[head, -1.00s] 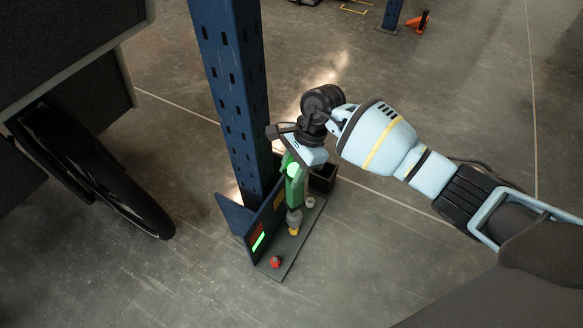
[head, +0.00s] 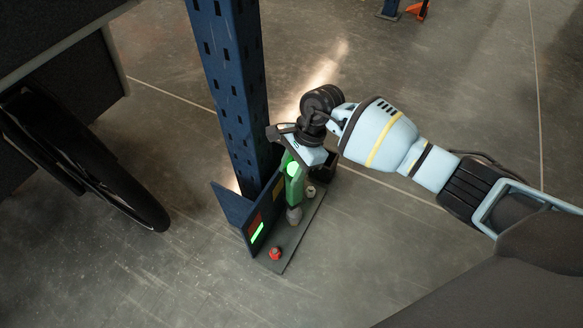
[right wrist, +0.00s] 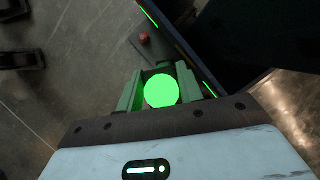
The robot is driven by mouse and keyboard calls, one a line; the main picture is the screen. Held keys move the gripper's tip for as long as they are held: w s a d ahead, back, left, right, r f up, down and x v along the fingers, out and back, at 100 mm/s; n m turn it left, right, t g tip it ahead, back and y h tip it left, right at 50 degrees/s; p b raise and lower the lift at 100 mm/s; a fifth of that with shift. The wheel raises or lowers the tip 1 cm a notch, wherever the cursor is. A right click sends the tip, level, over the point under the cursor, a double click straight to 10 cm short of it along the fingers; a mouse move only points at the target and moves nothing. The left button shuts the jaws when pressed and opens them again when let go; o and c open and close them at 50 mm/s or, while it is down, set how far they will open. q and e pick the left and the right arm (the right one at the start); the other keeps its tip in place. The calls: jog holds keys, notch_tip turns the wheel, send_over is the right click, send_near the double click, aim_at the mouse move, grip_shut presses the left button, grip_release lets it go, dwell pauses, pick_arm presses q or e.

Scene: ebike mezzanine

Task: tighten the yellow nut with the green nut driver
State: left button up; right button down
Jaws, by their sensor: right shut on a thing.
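The green nut driver (head: 294,188) stands about upright over a dark base plate (head: 289,252), with its grey socket (head: 293,216) pointing down. My right gripper (head: 291,160) is shut on its upper end. In the right wrist view the driver's bright green round top (right wrist: 161,91) lies between the two green-lit fingers. The yellow nut does not show now; the socket covers the spot where it showed before. How far the socket sits over it cannot be told. My left gripper is not in view.
A red nut (head: 275,253) sits near the plate's front end, and a grey nut (head: 310,191) behind the driver. An upright panel with a lit green bar (head: 258,233) borders the plate's left side. A blue post (head: 233,90) rises behind. A wheel (head: 105,165) stands at left.

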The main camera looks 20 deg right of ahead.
jog(key=shift+r, duration=0.1)
jog(key=c, duration=1.6)
grip_release()
grip_shut()
jog(key=shift+f+b, duration=0.6)
jog(key=shift+b, duration=0.35)
jog(key=shift+f, duration=1.15)
dwell(3.4)
